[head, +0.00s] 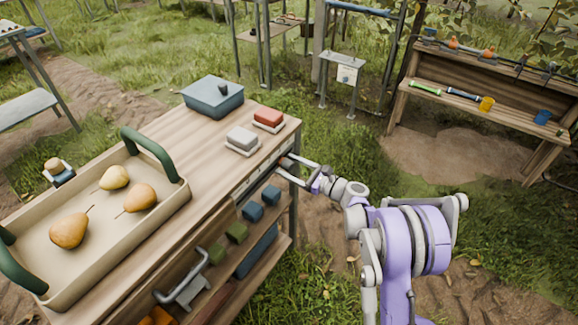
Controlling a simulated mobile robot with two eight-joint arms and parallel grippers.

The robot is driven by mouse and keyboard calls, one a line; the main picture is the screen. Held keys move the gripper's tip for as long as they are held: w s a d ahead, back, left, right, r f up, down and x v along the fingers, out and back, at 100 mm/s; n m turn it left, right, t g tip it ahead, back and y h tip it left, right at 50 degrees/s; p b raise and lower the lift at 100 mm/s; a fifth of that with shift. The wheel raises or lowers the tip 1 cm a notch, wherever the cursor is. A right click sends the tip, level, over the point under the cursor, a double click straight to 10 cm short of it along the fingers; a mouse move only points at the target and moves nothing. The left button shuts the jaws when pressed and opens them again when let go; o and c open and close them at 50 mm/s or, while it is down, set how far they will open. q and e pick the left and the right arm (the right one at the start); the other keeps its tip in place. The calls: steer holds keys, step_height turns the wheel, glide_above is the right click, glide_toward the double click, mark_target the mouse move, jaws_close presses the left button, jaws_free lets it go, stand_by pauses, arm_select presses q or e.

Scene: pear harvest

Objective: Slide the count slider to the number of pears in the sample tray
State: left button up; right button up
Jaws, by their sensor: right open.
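The beige sample tray (95,272) with green handles lies on the left of the wooden bench. It holds 3 yellow-orange pears: one at the back (115,178), one at the right (140,198) and one at the front left (69,231). A pale marked strip (250,179) runs along the bench's front edge; its numbers are too small to read. A small dark piece at its right end (286,162) may be the slider's knob. My right gripper (290,169) is open at this right end, close to the knob; contact cannot be told. My left gripper is out of view.
A blue lidded box (213,97), a red block (268,117) and a grey block (242,138) stand on the bench top. The shelf below holds blue and green blocks and a grey handled tool (184,287). Another bench (470,105) stands at the back right.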

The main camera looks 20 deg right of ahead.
steer(key=v, duration=1)
steer(key=shift+s+d, duration=0.1)
steer(key=shift+s, duration=0.05)
